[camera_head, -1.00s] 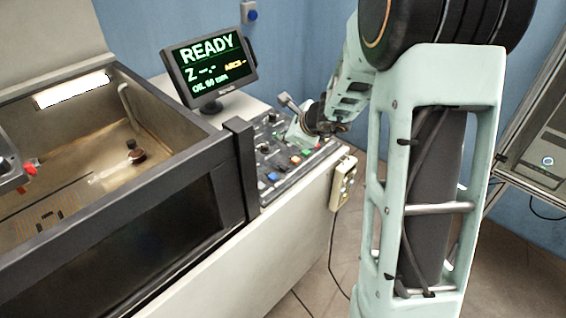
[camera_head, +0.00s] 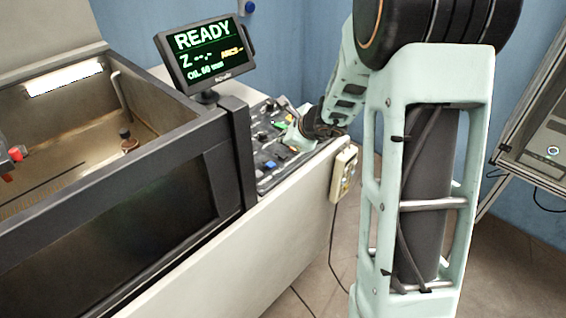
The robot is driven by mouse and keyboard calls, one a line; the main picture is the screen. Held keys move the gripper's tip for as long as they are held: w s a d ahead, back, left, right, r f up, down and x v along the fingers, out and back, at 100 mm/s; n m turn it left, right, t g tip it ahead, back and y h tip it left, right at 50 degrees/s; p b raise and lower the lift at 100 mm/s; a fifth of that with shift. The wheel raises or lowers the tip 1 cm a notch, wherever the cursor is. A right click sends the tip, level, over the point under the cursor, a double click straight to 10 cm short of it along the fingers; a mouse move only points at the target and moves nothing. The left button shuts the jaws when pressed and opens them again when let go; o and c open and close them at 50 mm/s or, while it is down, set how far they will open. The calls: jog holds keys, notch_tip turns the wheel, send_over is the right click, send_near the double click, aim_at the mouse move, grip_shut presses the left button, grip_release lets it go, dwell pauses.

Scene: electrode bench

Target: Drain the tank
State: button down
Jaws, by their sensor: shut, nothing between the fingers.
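The tank (camera_head: 105,190) is a dark-rimmed basin at the left, with a dark front window and a lit strip on its back wall. Inside are an amber-brown floor or liquid surface, a pipe (camera_head: 119,88) and a small dark-topped fitting (camera_head: 126,137). I cannot tell the liquid depth by eye. The control panel (camera_head: 258,190) right of the tank carries several buttons and levers. My gripper (camera_head: 296,134) is shut and empty, low over the panel's right part. My arm partly hides that side, and I cannot tell whether the fingertips touch a control.
The monitor (camera_head: 205,48) behind the panel reads READY, with a Z line and a small oil reading. A cabled pendant (camera_head: 344,172) hangs on the bench's right side. A metal rack (camera_head: 540,150) stands far right. Floor shows between bench and rack.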

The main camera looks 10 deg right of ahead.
aim_at(284, 157)
jog(key=shift+f+b, duration=1.15)
jog(key=shift+f, duration=0.3)
jog(key=shift+f, duration=0.15)
jog(key=shift+f+b, duration=0.25)
jog(key=shift+b, duration=0.35)
jog(key=shift+f+b, duration=0.5)
jog(key=shift+b, duration=0.05)
dwell(0.7)
jog(key=shift+r, duration=0.1)
jog(key=shift+r+p, duration=0.7)
jog(key=shift+r, duration=0.1)
notch_tip(284, 157, up, 5)
jog(key=p, duration=0.4)
